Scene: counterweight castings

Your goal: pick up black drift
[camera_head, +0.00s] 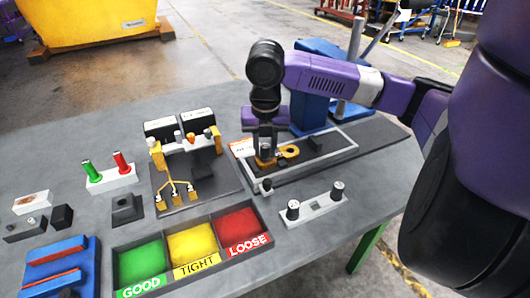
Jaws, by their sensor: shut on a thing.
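My gripper (265,146) points straight down over the tray at the back middle of the table. It is shut on a dark, narrow thing that looks like the black drift, mostly hidden between the fingers. Just below the fingertips is a small orange-yellow block (265,162). I cannot tell whether the held thing touches it. A yellow ring-ended part (289,151) lies just right of the gripper.
A blue press-like stand (311,112) rises close behind the gripper. A gauge fixture (198,172) stands to the left. In front are green, yellow and red bins marked GOOD (141,262), TIGHT (193,242) and LOOSE (239,226). A light block with two dark knobs (317,203) lies front right.

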